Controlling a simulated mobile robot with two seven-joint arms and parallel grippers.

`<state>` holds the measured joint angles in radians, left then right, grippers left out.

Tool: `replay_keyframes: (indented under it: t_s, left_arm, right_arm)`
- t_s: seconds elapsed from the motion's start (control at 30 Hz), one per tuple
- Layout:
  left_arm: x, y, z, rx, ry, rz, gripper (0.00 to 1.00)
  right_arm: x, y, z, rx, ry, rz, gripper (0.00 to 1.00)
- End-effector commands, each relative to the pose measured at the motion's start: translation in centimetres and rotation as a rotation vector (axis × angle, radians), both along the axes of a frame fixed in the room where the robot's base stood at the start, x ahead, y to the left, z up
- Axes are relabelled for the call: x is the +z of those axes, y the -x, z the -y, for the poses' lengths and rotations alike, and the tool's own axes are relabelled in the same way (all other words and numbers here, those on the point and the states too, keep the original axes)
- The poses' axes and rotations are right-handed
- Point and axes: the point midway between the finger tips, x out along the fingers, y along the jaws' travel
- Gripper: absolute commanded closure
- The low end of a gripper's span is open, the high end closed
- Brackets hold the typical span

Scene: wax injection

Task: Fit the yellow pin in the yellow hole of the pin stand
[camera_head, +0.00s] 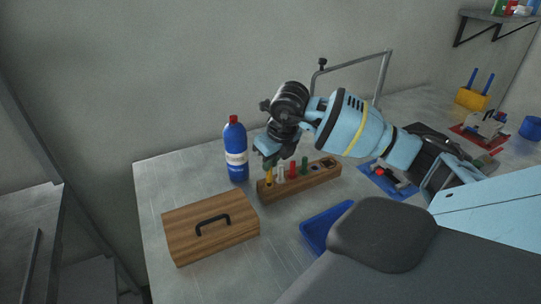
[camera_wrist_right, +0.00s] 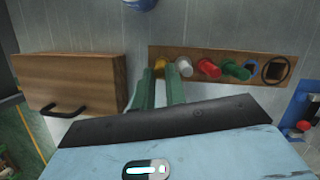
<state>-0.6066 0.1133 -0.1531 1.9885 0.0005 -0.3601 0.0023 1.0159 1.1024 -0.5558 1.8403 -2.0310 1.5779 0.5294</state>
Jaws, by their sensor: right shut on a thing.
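The wooden pin stand (camera_head: 322,178) lies on the metal table; it also shows in the right wrist view (camera_wrist_right: 255,52). The yellow pin (camera_head: 269,177) is upright at the stand's left end, and its top shows between the fingertips in the right wrist view (camera_wrist_right: 160,64). My right gripper (camera_head: 269,162) is shut on the yellow pin from above. I cannot tell how deep the pin sits in the hole, which is hidden. A white pin (camera_head: 281,173), a red pin (camera_head: 293,169) and a green pin (camera_head: 304,164) stand in a row beside it. My left gripper is not in view.
A wooden box with a black handle (camera_head: 180,220) is at the front left. A blue bottle (camera_head: 236,160) stands behind the stand's left end. A blue tray (camera_head: 315,228) is at the front right. A metal frame (camera_head: 355,60) rises behind my right arm.

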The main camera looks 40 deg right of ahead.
Motion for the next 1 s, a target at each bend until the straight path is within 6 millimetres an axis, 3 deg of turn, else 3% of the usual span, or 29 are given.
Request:
replay_keyframes:
  t_s: [0.7,0.73,0.8,0.9,1.0]
  left_arm:
    - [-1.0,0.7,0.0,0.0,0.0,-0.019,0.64]
    - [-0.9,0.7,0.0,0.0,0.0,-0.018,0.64]
    - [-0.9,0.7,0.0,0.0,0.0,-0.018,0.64]
    - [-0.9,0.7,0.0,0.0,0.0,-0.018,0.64]
    - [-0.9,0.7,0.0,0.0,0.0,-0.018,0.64]
  right_arm:
    - [-1.6,0.0,0.0,0.0,0.0,-0.001,1.0]
    - [-1.5,0.0,0.0,0.0,0.0,0.0,0.83]
    - [-1.5,0.0,0.0,0.0,0.0,0.0,0.74]
    - [-1.5,0.0,0.0,0.0,0.0,0.0,0.62]
    - [-1.5,0.0,0.0,0.0,0.0,0.0,0.62]
